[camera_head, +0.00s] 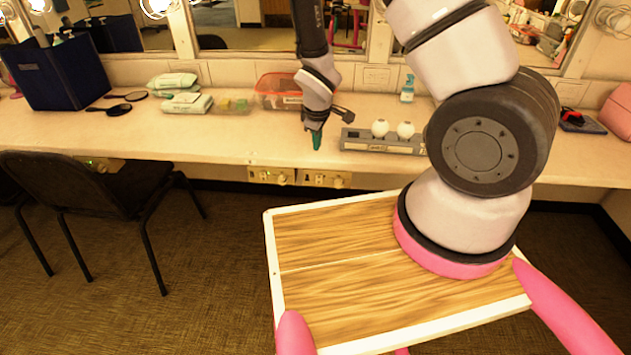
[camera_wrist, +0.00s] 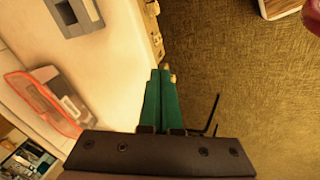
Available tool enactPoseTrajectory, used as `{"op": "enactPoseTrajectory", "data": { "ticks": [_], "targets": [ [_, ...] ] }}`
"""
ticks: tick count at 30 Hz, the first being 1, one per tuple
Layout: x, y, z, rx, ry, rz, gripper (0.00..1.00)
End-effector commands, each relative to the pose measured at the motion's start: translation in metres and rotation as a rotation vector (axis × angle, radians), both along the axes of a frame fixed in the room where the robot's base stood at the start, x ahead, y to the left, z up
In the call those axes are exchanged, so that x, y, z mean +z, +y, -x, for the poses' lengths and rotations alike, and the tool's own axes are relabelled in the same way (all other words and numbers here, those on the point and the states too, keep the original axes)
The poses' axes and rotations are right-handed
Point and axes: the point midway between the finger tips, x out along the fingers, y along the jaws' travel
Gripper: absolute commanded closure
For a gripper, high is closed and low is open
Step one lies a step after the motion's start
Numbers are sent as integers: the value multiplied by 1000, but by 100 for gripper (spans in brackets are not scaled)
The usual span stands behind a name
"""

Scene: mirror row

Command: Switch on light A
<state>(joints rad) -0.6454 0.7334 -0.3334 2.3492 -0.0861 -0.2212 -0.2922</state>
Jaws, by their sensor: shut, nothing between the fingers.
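A grey strip (camera_head: 383,147) with two white round bulbs (camera_head: 380,128) lies on the counter near its front edge. I cannot read which bulb is light A. Two pale panels with knobs or switches, the left one (camera_head: 270,176) and the right one (camera_head: 327,179), sit on the counter's front face. My gripper (camera_head: 316,142) points down with green fingers above the counter's front edge, left of the strip and above the panels. Its fingers (camera_wrist: 161,75) are shut together and empty. In the wrist view a panel (camera_wrist: 152,32) shows beyond the tips, apart from them.
The counter (camera_head: 225,145) holds a red-lidded box (camera_head: 280,90), packets (camera_head: 187,103), hand mirrors (camera_head: 113,109) and a dark bin (camera_head: 58,75). A pink bag (camera_head: 618,112) is at right. A black chair (camera_head: 110,190) stands left. Floor shows below the counter.

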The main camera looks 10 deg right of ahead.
Motion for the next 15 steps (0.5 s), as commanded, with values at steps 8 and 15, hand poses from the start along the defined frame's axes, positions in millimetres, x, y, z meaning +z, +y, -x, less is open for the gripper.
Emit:
{"op": "enactPoseTrajectory", "data": {
  "ticks": [8,15],
  "targets": [
    [-76,1,21,242,36,113,100],
    [-96,-1,27,317,43,142,100]
  ]
}}
